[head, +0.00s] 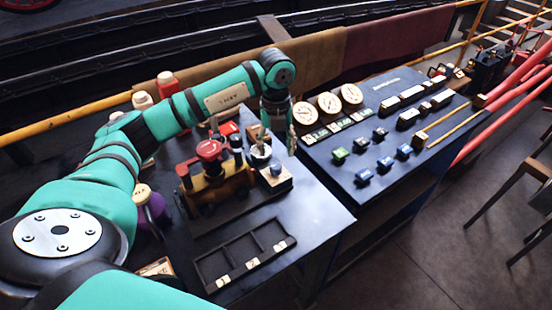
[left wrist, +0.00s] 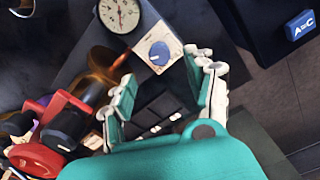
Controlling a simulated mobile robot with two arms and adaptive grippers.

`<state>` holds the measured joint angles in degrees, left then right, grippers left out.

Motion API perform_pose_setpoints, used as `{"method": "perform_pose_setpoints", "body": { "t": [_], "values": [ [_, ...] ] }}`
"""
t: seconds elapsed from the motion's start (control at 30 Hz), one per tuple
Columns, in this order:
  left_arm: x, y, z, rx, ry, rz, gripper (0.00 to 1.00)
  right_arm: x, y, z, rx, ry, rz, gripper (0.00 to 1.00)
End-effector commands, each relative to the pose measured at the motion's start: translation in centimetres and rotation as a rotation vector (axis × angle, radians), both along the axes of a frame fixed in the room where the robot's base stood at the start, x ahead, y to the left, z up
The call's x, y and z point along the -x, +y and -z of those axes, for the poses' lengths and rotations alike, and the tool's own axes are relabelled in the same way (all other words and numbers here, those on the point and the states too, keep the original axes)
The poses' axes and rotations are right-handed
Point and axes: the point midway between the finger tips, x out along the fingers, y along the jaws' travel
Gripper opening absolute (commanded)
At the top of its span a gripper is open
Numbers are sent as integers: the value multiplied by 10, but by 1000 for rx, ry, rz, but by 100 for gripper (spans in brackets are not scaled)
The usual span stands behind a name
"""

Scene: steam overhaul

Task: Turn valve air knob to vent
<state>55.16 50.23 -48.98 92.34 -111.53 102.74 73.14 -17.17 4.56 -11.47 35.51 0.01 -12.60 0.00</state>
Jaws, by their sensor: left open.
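A blue round knob (left wrist: 158,54) with a pale mark sits on a cream plate (left wrist: 150,33) beside a white dial gauge (left wrist: 119,15); I take it to be the air knob. In the head view the blue knob (head: 277,169) is on a small box on the left table. My left gripper (left wrist: 160,88) is open, its two fingers apart with nothing between them, and the knob shows beyond the fingertips. In the head view my left gripper (head: 263,143) hangs over the box, close to the knob. The knob's lettering is too small to read. My right gripper is not in view.
A toy-like engine with a red top (head: 209,149) stands just left of the box. A dark compartment tray (head: 243,254) lies in front. A blue control desk (head: 375,135) with gauges and buttons stands to the right. Bottles stand behind my left arm.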

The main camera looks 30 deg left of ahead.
Motion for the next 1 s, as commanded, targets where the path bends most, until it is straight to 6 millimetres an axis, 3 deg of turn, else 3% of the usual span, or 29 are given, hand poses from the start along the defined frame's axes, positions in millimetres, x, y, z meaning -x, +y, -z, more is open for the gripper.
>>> {"method": "perform_pose_setpoints", "body": {
  "t": [0.1, 0.3, 1.0],
  "values": [
    [0, 0, -23, 0, -3, 0, 55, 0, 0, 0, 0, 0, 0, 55],
    [0, 0, -43, 0, 0, -1, 55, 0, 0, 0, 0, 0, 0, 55],
    [0, 0, -46, 0, 1, 0, 55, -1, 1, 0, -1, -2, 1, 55]
  ]
}}
